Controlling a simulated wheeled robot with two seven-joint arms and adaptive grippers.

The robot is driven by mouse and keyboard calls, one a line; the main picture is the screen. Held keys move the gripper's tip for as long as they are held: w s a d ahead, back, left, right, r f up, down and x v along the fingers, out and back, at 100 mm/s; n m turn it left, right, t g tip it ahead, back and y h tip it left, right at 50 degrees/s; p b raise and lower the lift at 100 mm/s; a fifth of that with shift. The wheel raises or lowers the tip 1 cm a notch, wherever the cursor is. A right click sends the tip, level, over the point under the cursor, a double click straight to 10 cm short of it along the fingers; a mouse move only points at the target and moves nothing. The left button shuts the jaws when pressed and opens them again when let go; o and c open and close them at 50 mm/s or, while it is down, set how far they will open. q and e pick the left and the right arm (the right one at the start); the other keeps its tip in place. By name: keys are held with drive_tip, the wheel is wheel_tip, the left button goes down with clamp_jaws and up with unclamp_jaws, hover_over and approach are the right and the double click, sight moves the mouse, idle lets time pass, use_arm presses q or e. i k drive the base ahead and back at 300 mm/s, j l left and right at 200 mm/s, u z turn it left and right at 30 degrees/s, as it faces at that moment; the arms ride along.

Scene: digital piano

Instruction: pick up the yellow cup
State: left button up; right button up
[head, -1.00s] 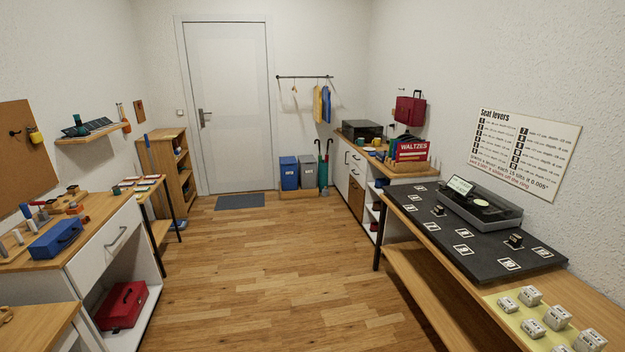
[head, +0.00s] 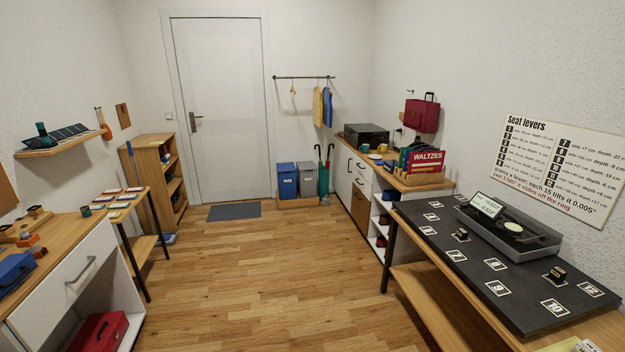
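A small yellow cup (head: 382,148) stands on the wooden top of the white cabinet at the back right, small and far off in the head view. A teal cup (head: 364,149) stands just left of it. The black box-shaped appliance (head: 366,133) is behind them, and the red WALTZES box (head: 426,161) is to the right. Neither of my grippers shows in the head view.
A bench with a black numbered board (head: 470,262) runs along the right. A worktable with a drawer (head: 75,268) and a bookcase (head: 160,165) stand left. The wooden floor (head: 255,270) between them is clear up to the door mat (head: 234,212).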

sight(384, 147)
drive_tip(key=i, duration=1.3)
drive_tip(key=i+j+z, duration=0.1)
drive_tip(key=i, duration=1.2)
drive_tip(key=i+j, duration=0.15)
drive_tip(key=i, duration=1.15)
drive_tip(key=i+z, duration=0.35)
drive_tip(key=i+j+z, duration=0.55)
drive_tip(key=z, duration=0.25)
drive_tip(key=i+j+z, duration=0.55)
drive_tip(key=j+z, duration=0.15)
drive_tip(key=z, duration=0.15)
drive_tip(key=i+j+z, duration=0.15)
drive_tip(key=j+z, duration=0.25)
